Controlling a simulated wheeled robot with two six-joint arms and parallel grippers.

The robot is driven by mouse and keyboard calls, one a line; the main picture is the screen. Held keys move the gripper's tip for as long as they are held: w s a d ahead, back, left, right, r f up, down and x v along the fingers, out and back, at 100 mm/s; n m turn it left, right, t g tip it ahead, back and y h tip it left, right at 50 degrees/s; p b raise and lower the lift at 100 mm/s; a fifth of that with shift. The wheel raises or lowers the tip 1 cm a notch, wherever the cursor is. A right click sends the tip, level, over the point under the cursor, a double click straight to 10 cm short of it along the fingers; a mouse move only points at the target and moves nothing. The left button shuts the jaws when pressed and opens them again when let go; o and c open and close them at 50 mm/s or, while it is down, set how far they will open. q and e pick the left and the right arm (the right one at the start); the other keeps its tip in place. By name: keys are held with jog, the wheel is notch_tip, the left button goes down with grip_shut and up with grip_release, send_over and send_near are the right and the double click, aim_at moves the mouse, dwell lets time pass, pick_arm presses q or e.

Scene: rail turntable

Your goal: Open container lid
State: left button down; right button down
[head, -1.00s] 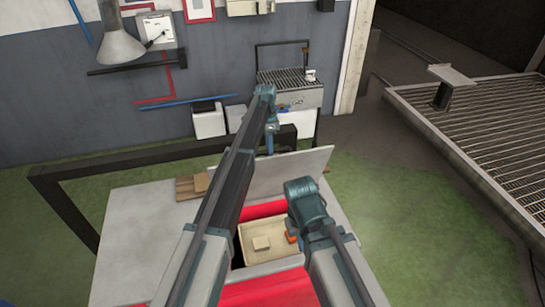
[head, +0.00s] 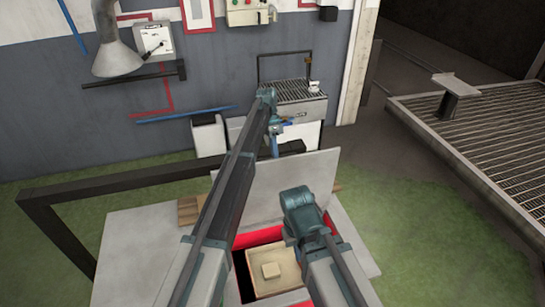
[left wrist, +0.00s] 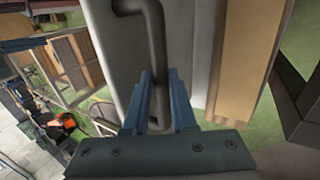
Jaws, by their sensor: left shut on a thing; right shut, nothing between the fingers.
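The container (head: 258,238) has a red rim and stands open in the grey-white top at the bottom middle of the head view. Its pale flat lid (head: 300,178) is raised and tilted up at the far side. In the left wrist view my left gripper (left wrist: 160,95) is shut on the dark bent lid handle (left wrist: 153,45).
A beige box (head: 285,285) with a small block (head: 271,270) sits inside the container. A dark frame bar (head: 120,182) runs along the left. A grill-like stand (head: 292,90) is at the wall behind. A large metal grating (head: 475,135) lies right. Green floor is clear right.

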pick_arm(q)
jog(key=c, duration=0.7)
grip_release()
jog(key=shift+a+f, duration=0.1)
jog(key=shift+c, duration=0.2)
jog(key=shift+r+p, duration=0.5)
notch_tip(320, 180, up, 3)
jog(key=p, duration=0.2)
jog(key=shift+p, duration=0.4)
jog(key=s+r+p, duration=0.1)
jog(key=s, duration=1.5)
jog(key=shift+d, duration=0.25)
jog(key=shift+w+r, duration=0.1)
